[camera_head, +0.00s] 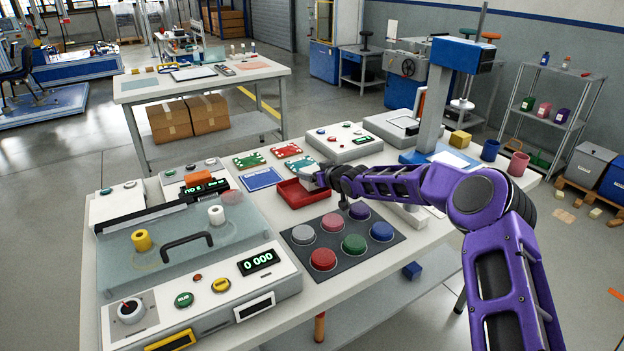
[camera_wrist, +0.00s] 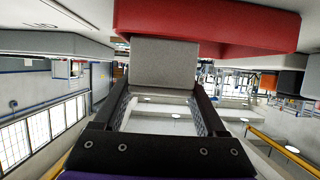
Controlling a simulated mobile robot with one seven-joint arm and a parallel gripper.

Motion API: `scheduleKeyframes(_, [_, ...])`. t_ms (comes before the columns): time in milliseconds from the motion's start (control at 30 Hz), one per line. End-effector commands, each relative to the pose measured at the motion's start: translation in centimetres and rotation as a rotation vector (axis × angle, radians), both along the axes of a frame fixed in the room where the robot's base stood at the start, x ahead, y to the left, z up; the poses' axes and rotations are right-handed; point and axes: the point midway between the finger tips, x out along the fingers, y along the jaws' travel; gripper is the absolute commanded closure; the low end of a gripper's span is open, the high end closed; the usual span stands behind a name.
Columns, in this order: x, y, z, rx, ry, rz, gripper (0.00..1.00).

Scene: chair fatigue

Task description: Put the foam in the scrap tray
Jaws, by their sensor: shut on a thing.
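My gripper (camera_head: 324,178) is shut on a light grey foam block (camera_head: 308,173). The block also shows between my two fingers in the wrist view (camera_wrist: 165,62), where the picture is upside down. A red tray (camera_head: 292,198) lies on the white table, and the foam is at its right rear side, seemingly above or near its rim. In the wrist view the red tray (camera_wrist: 225,25) appears right by the foam's end. I cannot tell whether foam and tray touch. My fingers hide part of the block.
A dark mat with several coloured discs (camera_head: 341,241) lies in front of the tray. A blue card (camera_head: 263,179) and green and red cards (camera_head: 286,150) lie beside and behind it. A white control box (camera_head: 342,145) stands behind right. A large clear-lidded machine (camera_head: 185,265) is at left.

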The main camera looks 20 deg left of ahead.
Motion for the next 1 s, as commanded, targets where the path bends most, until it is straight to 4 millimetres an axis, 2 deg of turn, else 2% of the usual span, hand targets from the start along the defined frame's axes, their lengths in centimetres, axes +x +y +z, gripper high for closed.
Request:
scheduleKeyframes(33, [0.0, 0.0, -1.0, -0.001, 0.001, 0.0, 0.8])
scheduleKeyframes(100, [0.0, 0.0, -1.6, -0.001, -0.001, 0.0, 0.8])
scheduleKeyframes(467, [0.0, 0.0, -2.1, 0.001, -0.001, 0.0, 0.8])
scheduleKeyframes(500, [0.0, 0.0, -2.1, 0.0, 0.0, 0.0, 0.24])
scheduleKeyframes(633, [0.0, 0.0, -2.0, 0.0, 0.0, 0.0, 0.01])
scheduleKeyframes(1000, [-0.1, -0.1, -1.5, -0.001, -0.001, 0.001, 0.0])
